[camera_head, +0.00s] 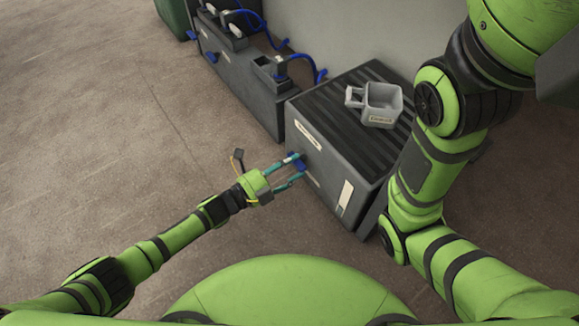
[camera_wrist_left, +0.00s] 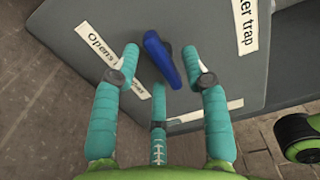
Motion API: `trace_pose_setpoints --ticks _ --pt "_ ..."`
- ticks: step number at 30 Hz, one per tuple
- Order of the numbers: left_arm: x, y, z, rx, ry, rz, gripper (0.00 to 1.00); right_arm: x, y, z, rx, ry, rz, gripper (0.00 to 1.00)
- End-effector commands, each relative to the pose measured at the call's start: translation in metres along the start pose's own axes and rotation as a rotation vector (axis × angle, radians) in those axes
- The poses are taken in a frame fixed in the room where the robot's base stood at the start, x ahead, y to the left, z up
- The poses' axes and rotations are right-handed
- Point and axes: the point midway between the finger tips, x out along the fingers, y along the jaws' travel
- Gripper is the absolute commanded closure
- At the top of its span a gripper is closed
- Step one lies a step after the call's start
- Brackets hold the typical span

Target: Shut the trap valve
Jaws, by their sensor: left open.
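The trap valve's blue lever (camera_head: 297,161) sits on the front face of a grey box (camera_head: 318,160). In the left wrist view the lever (camera_wrist_left: 163,60) is a slanted blue bar, between and just beyond my fingertips. My left gripper (camera_head: 296,167) is open around the lever, one teal finger on each side; it also shows in the left wrist view (camera_wrist_left: 167,62). I cannot tell whether a finger touches the lever. A label reading "Opens" (camera_wrist_left: 105,62) is partly covered by a finger. My right arm shows at the right, but its gripper is out of view.
A grey mug-like container (camera_head: 381,104) with a label stands on the box's ribbed top. Dark grey units (camera_head: 238,82) with blue hoses (camera_head: 318,74) stand behind it, along the wall. The floor (camera_head: 120,130) at the left is clear.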

Motion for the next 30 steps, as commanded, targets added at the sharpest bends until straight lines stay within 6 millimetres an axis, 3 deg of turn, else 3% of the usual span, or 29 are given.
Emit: trace_pose_setpoints --ticks 3,4,6,7,20,30 --pt "0.0001 -0.0007 0.0000 0.000 0.000 -0.001 0.55 0.0005 0.0000 0.0000 0.000 0.000 0.000 1.00" --pt "0.0000 -0.0007 0.0000 0.000 0.000 -0.001 0.63 0.0005 0.0000 0.0000 0.000 0.000 0.000 1.00" --pt "0.0000 -0.0007 0.0000 0.000 0.000 -0.001 0.91 0.0005 0.0000 0.0000 0.000 0.000 0.000 1.00" --pt "0.0000 -0.0007 0.0000 0.000 0.000 -0.001 1.00 0.0005 0.0000 0.0000 0.000 0.000 0.000 1.00" --pt "0.0000 -0.0012 -0.0001 -0.037 0.000 -0.001 1.00 0.0021 0.0003 0.0000 0.001 0.002 0.000 1.00" --pt "0.0005 -0.0024 -0.0009 -0.254 -0.001 -0.002 1.00 0.0089 0.0027 0.0010 0.000 0.009 0.002 1.00"
